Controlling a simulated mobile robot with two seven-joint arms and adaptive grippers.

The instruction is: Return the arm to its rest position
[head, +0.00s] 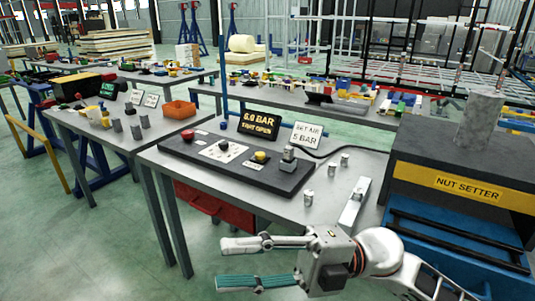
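My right gripper (243,263) shows at the bottom middle of the head view, with its arm coming in from the lower right. Its two fingers point left and stand wide apart, with nothing between them but the green floor. It is in front of the near workbench (350,158), at its front edge in the picture. I cannot tell the exact gap between them. My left gripper is not in the picture.
A dark control panel (193,157) with knobs and a "6.0 BAR" sign (261,124) lies on the near bench. Small metal cylinders (308,198) stand beside it. A "NUT SETTER" cabinet (465,187) stands right. Floor (120,240) at lower left is clear.

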